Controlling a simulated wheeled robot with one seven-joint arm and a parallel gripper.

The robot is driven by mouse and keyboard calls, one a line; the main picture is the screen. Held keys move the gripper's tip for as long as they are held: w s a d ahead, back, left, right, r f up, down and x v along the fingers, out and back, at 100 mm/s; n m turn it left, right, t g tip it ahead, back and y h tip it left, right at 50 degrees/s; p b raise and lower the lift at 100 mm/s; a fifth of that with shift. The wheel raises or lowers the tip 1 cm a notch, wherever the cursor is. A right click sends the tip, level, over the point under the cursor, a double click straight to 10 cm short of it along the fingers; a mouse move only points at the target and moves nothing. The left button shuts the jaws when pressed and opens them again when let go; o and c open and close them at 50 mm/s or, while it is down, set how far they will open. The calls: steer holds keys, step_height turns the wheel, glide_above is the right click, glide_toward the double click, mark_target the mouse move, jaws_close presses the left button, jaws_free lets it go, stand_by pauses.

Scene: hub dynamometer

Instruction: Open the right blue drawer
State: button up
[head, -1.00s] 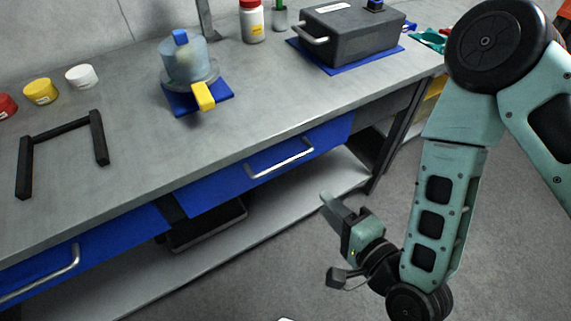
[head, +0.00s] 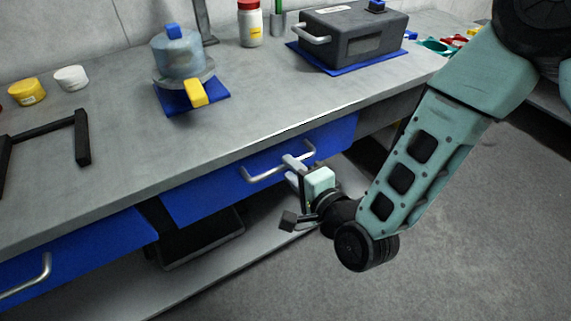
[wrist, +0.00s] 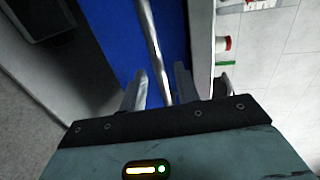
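The right blue drawer (head: 215,188) sits under the bench top and looks shut. Its silver bar handle (head: 262,174) runs along its front. My gripper (head: 291,166) is at the right part of this handle in the head view. In the wrist view, my gripper (wrist: 160,88) has its two fingers apart, one on each side of the handle (wrist: 152,42). The handle's near end lies between the fingertips, with a gap on both sides. The drawer front (wrist: 185,35) fills the middle of the wrist view. The left blue drawer (head: 100,243) is at the lower left.
The grey bench top (head: 120,125) overhangs the drawers. A lower shelf (head: 200,265) lies beneath. The floor at right is clear.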

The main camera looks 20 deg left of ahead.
steer(key=shift+x, duration=1.6)
jaws_close()
